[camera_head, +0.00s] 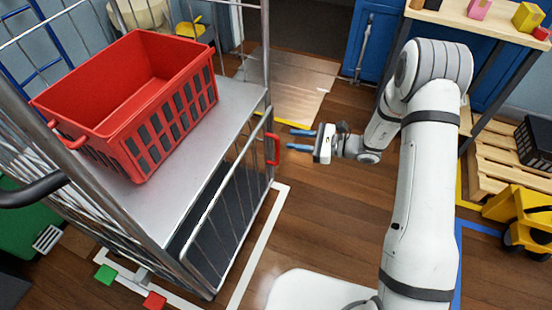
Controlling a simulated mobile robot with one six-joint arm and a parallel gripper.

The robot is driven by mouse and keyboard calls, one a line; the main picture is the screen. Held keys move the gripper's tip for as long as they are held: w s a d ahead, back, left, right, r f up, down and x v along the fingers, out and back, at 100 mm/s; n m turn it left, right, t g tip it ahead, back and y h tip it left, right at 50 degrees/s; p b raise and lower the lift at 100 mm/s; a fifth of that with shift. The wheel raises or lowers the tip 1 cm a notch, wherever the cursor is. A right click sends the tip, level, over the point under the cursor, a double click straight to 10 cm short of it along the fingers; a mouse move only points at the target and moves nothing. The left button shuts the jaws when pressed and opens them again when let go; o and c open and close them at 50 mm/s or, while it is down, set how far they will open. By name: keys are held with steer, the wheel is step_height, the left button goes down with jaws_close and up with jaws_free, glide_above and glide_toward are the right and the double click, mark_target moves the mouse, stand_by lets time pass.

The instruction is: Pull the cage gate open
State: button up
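The cage gate (228,200) is a metal-barred panel on the right side of the roll cage (216,126), and it appears closed against the cage's lower opening. A red handle (273,149) stands at the gate's far end near the corner post. My gripper (290,141) is just right of the handle, with its two blue fingers pointing left towards it. The fingers are apart and empty. The fingertips look close to the handle; I cannot tell whether they touch it.
A red basket (135,100) sits on the cage's shelf. Floor right of the gate is clear, with white tape (262,235) along it. A workbench (485,22), a wooden pallet (495,160) and a yellow wheeled object (520,215) stand at right. Green and red blocks (154,300) lie at front left.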

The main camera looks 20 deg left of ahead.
mark_target(277, 151)
steer(key=w+f+m+t+b, duration=0.35)
steer(key=f+m+t, duration=0.2)
steer(key=f, duration=0.95)
steer(key=shift+m+y, duration=0.25)
steer(key=shift+y, duration=0.15)
steer(key=x, duration=0.5)
steer(key=b+x, duration=0.1)
steer(key=x, duration=0.2)
steer(key=shift+w+a+f, duration=0.2)
steer(key=shift+f, duration=0.1)
jaws_close()
